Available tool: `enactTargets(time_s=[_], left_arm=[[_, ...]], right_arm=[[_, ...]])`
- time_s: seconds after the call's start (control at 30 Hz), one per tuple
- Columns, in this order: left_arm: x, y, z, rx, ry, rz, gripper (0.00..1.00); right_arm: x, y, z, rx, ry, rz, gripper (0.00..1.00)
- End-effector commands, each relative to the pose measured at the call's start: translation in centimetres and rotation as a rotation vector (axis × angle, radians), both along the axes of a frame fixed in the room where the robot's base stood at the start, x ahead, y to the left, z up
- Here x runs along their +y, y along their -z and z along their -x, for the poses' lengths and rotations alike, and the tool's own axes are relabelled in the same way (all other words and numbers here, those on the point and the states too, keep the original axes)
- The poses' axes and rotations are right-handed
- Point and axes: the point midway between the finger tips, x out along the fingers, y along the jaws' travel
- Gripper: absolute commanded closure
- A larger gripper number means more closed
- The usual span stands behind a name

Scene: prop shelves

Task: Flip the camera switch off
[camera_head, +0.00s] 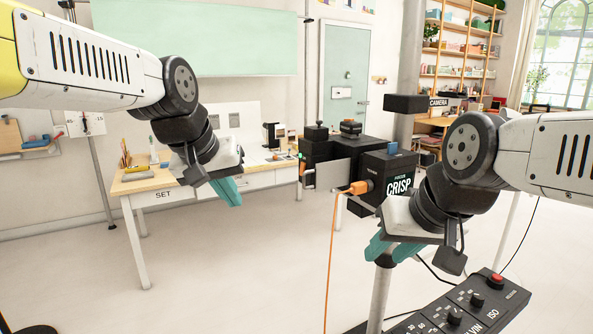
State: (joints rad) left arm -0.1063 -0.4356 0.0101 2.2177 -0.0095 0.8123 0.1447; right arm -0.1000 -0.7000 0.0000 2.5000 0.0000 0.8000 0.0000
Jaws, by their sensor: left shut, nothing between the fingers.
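The black camera (318,152) stands at the centre on a pole, with "CRISP" on its side and an orange plug (357,188) in it. A black control panel (480,315) at the bottom right carries knobs, a red button (496,280) and an "ISO" label. I cannot tell which part is the camera switch. My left gripper (228,192) is shut and empty, in the air left of the camera, with its teal fingers pointing down. My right gripper (390,250) hangs below the camera's right side, above the panel; its wrist partly hides the teal fingers, so its opening is unclear.
An orange cable (332,260) hangs from the plug towards the floor. A white table (160,182) marked "SET" stands behind my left gripper. Shelves (460,48) stand at the back right. The floor (235,275) at the lower middle left is clear.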

Motion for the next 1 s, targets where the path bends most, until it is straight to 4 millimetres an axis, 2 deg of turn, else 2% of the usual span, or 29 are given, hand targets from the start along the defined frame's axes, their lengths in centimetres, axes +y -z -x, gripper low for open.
enactTargets(time_s=[0.03, 0.3, 0.5, 0.6, 0.7, 0.8, 1.0], left_arm=[[-0.3, -0.7, -2.3, 0.008, -0.017, 0.011, 1.00], [-2.0, -3.3, -13.8, 0.029, -0.132, 0.087, 1.00], [-3.7, -3.1, -21.9, 0.044, -0.213, 0.146, 1.00], [-4.5, -2.6, -24.9, 0.050, -0.247, 0.171, 1.00], [-5.0, -2.1, -27.1, 0.054, -0.271, 0.188, 1.00], [-5.3, -1.8, -28.4, 0.057, -0.287, 0.200, 1.00], [-5.5, -1.7, -29.1, 0.058, -0.296, 0.207, 1.00]], right_arm=[[0.0, 0.0, 0.0, 0.000, 0.000, 0.000, 0.64], [0.0, 0.0, 0.0, 0.000, 0.000, 0.000, 0.64], [0.0, 0.0, 0.0, 0.000, 0.000, 0.000, 0.64], [0.0, 0.0, 0.0, 0.000, 0.000, 0.000, 0.64], [0.0, 0.0, 0.0, 0.000, 0.000, 0.000, 0.64], [0.0, 0.0, 0.0, 0.000, 0.000, 0.000, 0.64], [0.0, 0.0, 0.0, 0.000, 0.000, 0.000, 0.64]])
